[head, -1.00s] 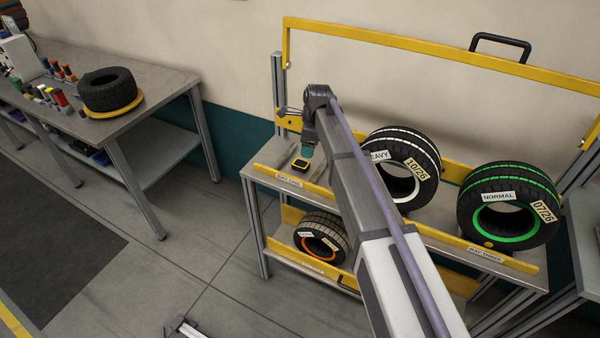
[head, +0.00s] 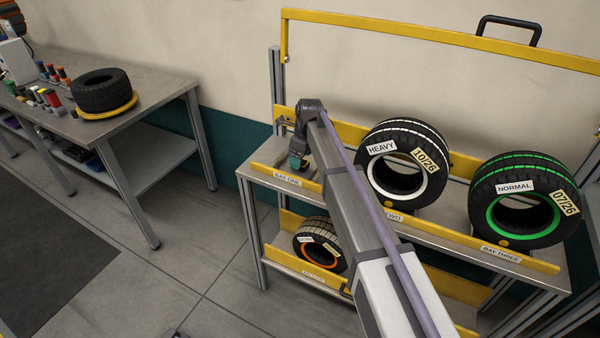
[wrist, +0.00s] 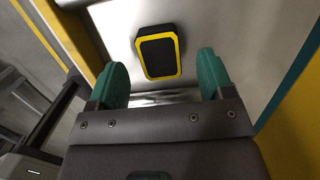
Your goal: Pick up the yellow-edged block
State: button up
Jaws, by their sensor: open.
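The yellow-edged block (wrist: 158,52) is a small black rectangle with a yellow rim. In the wrist view it lies on the grey metal shelf, just beyond my fingertips and lined up with the gap between them. My gripper (wrist: 162,74) is open and empty, with one green finger to each side. In the head view my gripper (head: 297,161) is low over the bay one end of the upper shelf. The block is hidden there behind my gripper and arm.
A yellow rail (head: 262,170) edges the upper shelf in front. The HEAVY tyre (head: 428,138) stands right of my arm, and the NORMAL tyre (head: 485,205) farther right. An orange-ringed tyre (head: 335,232) sits on the lower shelf. A workbench (head: 160,85) is at left.

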notch_tip(320, 180, down, 3)
jog(key=shift+a+r+b, duration=0.15)
jog(key=shift+b, duration=0.3)
jog(key=shift+r, duration=0.25)
jog(key=c, duration=1)
